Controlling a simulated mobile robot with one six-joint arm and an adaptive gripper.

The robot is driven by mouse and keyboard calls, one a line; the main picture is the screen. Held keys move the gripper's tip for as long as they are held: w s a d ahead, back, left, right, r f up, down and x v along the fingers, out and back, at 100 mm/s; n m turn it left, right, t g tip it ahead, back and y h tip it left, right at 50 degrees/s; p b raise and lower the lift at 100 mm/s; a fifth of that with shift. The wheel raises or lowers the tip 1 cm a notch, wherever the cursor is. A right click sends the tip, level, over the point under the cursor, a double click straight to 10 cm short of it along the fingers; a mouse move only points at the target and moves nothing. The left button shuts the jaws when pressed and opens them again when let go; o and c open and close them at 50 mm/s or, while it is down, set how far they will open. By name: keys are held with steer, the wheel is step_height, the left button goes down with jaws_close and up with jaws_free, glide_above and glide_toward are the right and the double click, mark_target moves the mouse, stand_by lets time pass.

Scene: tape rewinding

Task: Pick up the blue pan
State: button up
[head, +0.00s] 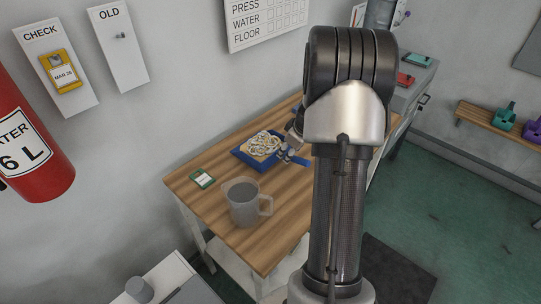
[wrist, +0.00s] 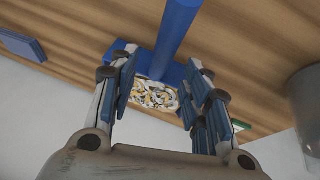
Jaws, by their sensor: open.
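The blue pan (head: 238,153) lies on the wooden table (head: 190,187) and holds a heap of pale, yellowish curled bits. It also shows in the wrist view (wrist: 147,64), with its long blue handle (wrist: 181,28) running to the top edge. My gripper (head: 291,154) is just right of the pan in the head view, low over the table. In the wrist view my gripper (wrist: 162,68) is open, with blue-padded fingers on either side of the pan's handle end. I cannot tell whether they touch it. In the head view the handle is mostly hidden by my gripper.
A flat blue object (wrist: 22,46) shows at the wrist view's left. A red extinguisher (head: 32,150) hangs on the left wall.

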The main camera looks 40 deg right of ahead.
steer(key=b+x, duration=0.1)
steer(key=x, duration=0.4)
steer(key=shift+w+f, duration=0.15)
steer(key=shift+f, duration=0.2)
steer(key=shift+c, duration=0.6)
jaws_close()
steer(key=shift+r, duration=0.1)
